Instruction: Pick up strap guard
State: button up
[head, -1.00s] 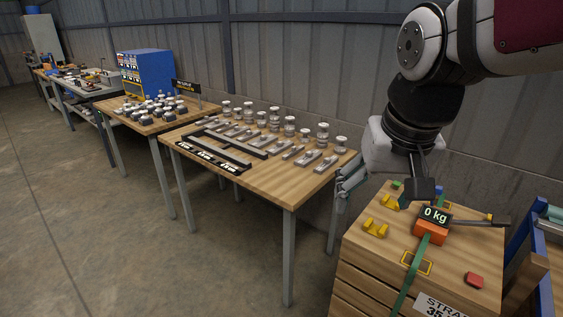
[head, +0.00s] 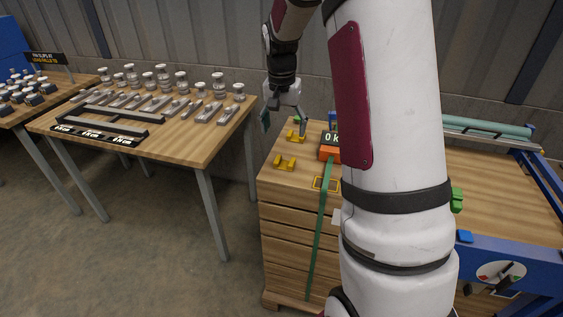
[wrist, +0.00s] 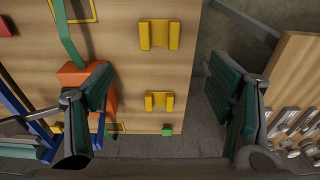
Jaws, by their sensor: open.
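Two yellow brackets, which look like strap guards, sit on the wooden crate top. The nearer one (head: 285,162) shows in the upper part of the wrist view (wrist: 159,35). The farther one (head: 296,136) shows in the middle of the wrist view (wrist: 159,101). My gripper (head: 285,122) hangs over the back left of the crate, open and empty. In the wrist view its green-padded fingers (wrist: 163,103) are spread wide on either side of the farther bracket, apart from it. The left finger partly covers an orange tensioner (wrist: 70,75).
The crate (head: 282,190) carries a green strap (head: 317,230) and the tensioner with a "0 k" display, partly hidden by my arm. A small green block (wrist: 167,130) lies by the crate edge. A table (head: 185,150) with metal parts stands left, across a gap.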

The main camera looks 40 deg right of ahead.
send_over(285, 164)
jog(key=f, duration=0.6)
jog(key=shift+a, duration=0.2)
jog(key=shift+f+p, duration=0.35)
jog(key=shift+f, duration=2.35)
jog(key=shift+c, duration=0.2)
jog(key=c, duration=1)
